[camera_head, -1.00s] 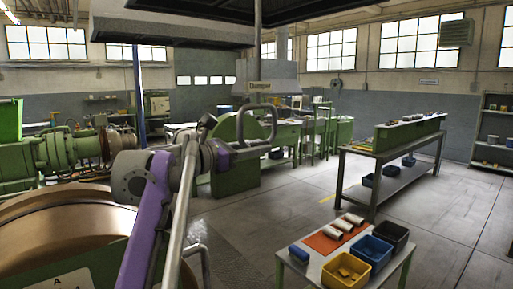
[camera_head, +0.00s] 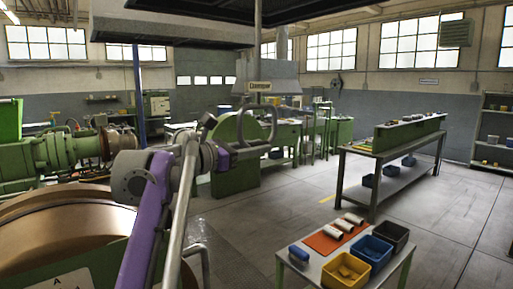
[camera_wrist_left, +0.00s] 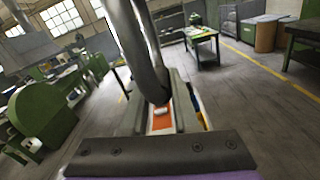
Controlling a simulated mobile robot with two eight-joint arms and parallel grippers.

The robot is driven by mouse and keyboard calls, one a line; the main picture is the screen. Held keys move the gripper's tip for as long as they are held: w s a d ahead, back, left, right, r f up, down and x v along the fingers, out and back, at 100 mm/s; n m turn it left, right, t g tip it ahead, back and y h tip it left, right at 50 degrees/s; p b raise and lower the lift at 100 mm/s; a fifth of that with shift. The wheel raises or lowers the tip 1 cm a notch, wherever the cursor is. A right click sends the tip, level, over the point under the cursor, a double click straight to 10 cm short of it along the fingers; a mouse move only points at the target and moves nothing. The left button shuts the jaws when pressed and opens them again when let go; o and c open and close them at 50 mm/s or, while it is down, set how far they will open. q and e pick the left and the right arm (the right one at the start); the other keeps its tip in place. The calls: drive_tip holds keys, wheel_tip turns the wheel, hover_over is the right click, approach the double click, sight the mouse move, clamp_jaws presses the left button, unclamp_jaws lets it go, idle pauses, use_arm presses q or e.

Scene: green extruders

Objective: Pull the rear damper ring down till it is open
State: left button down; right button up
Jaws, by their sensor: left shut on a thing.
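The damper ring (camera_head: 273,117) is a grey rounded loop. It shows below the hood with the sign "Damper" (camera_head: 258,86) in the head view. My left gripper (camera_head: 264,145) is shut on the lower part of the ring. In the left wrist view, the thick dark grey bar of the ring (camera_wrist_left: 150,75) runs down between the two fingers of my left gripper (camera_wrist_left: 158,115). My right gripper is in neither view.
A low table (camera_head: 319,273) with blue, yellow and black bins stands at the front right. A longer green bench (camera_head: 372,152) stands behind it. A large copper-coloured drum (camera_head: 60,225) fills the lower left. The floor between the drum and tables is clear.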

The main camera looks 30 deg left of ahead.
use_arm(q)
wheel_tip(320, 180, down, 8)
drive_tip(key=b, duration=0.2)
drive_tip(key=shift+f+b, duration=0.15)
drive_tip(key=shift+b, duration=0.2)
drive_tip(key=c, duration=0.7)
unclamp_jaws()
wheel_tip(320, 180, up, 10)
drive_tip(key=shift+r+p, duration=0.1)
drive_tip(key=shift+p, duration=1)
